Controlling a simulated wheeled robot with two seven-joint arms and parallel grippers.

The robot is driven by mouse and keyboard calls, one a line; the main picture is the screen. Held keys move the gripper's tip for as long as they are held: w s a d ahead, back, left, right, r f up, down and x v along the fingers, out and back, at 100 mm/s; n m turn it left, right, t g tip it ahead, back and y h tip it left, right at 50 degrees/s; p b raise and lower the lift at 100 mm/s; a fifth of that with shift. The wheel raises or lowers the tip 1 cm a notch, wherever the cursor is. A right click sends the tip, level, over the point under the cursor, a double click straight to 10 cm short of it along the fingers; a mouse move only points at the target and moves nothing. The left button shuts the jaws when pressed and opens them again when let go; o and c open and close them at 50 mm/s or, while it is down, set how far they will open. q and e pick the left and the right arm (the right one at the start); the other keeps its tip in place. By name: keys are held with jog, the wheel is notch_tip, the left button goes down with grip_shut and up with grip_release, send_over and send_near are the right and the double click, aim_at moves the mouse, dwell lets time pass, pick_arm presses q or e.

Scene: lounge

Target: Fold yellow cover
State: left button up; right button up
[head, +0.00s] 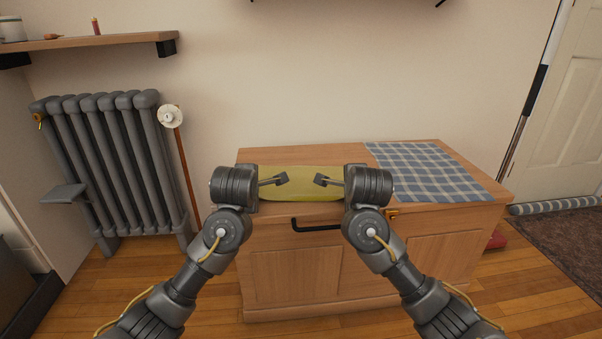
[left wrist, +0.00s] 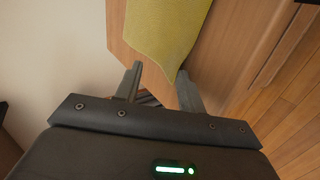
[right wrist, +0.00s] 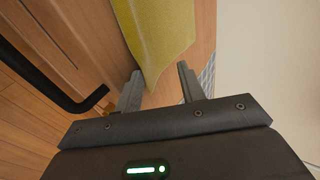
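The yellow cover (head: 302,193) lies as a strip on top of the wooden chest (head: 290,154), toward its front edge. My left gripper (head: 284,180) is at its left end and my right gripper (head: 318,180) at its right end, both pointing inward. In the left wrist view the cover (left wrist: 165,30) reaches to between the parted fingertips (left wrist: 160,70). In the right wrist view its corner (right wrist: 162,40) likewise comes between the parted fingertips (right wrist: 160,70). Both grippers look open. Whether the fingers touch the cloth cannot be told.
A blue-white checked cloth (head: 435,168) covers the right part of the chest top. A black handle (head: 315,227) juts from the chest front. A grey radiator (head: 115,160) and a shelf (head: 90,42) are at the left. The back strip of the chest top is bare.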

pick_arm(q)
jog(key=shift+s+r, duration=0.1)
jog(key=shift+r, duration=0.2)
pick_arm(e)
jog(key=shift+s+r, duration=0.1)
jog(key=shift+r, duration=0.25)
pick_arm(q)
jog(key=s+r, duration=0.5)
jog(key=r, duration=0.3)
jog(key=shift+s+r, duration=0.15)
jog(key=shift+s, duration=0.25)
pick_arm(e)
jog(key=s+r, duration=0.6)
jog(key=r, duration=0.2)
jog(key=shift+w+r, duration=0.1)
